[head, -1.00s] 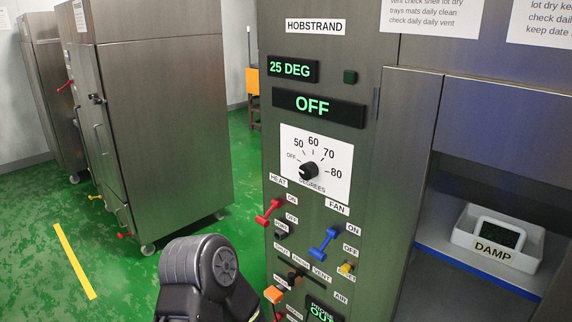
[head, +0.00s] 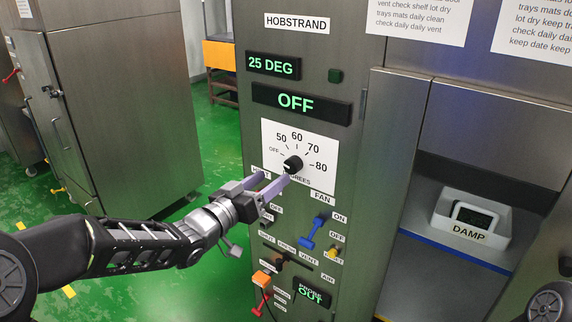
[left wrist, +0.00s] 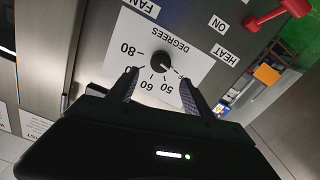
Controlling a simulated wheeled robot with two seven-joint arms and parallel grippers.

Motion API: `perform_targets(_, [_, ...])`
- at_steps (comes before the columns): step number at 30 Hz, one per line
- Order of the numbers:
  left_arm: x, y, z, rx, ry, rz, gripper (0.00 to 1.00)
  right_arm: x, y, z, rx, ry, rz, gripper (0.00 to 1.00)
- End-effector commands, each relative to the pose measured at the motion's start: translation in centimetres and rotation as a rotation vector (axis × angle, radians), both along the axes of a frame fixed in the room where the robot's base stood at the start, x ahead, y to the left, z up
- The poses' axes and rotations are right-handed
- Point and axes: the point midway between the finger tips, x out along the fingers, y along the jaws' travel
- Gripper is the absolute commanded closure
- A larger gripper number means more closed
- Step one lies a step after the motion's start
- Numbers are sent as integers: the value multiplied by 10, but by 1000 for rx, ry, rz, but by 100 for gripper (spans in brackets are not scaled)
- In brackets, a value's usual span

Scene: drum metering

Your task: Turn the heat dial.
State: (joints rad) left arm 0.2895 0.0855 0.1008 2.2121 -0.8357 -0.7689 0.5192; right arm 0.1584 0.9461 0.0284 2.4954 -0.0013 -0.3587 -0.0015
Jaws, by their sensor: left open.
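The heat dial (head: 293,163) is a black round knob on a white scale plate marked OFF, 50, 60, 70 and 80 degrees. Its pointer faces left, toward OFF. The display (head: 301,103) above reads OFF. My left gripper (head: 275,178) is open, its two fingers reaching toward the dial from the lower left. In the left wrist view the dial (left wrist: 161,61) lies just past the fingertips, between their lines, and the fingers do not appear to grip it. My right gripper is not in view.
A 25 DEG display (head: 273,65) sits above the dial. Below are a blue fan lever (head: 314,232), a yellow knob (head: 334,252) and an orange knob (head: 261,279). The red heat lever (left wrist: 280,14) shows in the left wrist view. A DAMP tray (head: 482,240) stands in the right recess.

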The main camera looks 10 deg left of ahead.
Motion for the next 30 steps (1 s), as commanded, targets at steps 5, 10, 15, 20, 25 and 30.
perform_targets(5, [1, -1, -1, 0, 2, -1, 41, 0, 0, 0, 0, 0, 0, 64])
perform_targets(10, [10, -5, -1, -1, 2, -1, 41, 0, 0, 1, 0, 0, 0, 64])
perform_targets(15, [31, -14, -1, -2, 4, -3, 41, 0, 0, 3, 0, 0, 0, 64])
perform_targets(20, [55, -23, -1, -1, 3, -2, 41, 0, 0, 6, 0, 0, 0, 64])
perform_targets(25, [70, -28, -1, 0, 2, 0, 41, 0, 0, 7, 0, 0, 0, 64])
perform_targets(30, [73, -30, -2, 0, 3, 0, 41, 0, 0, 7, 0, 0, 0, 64])
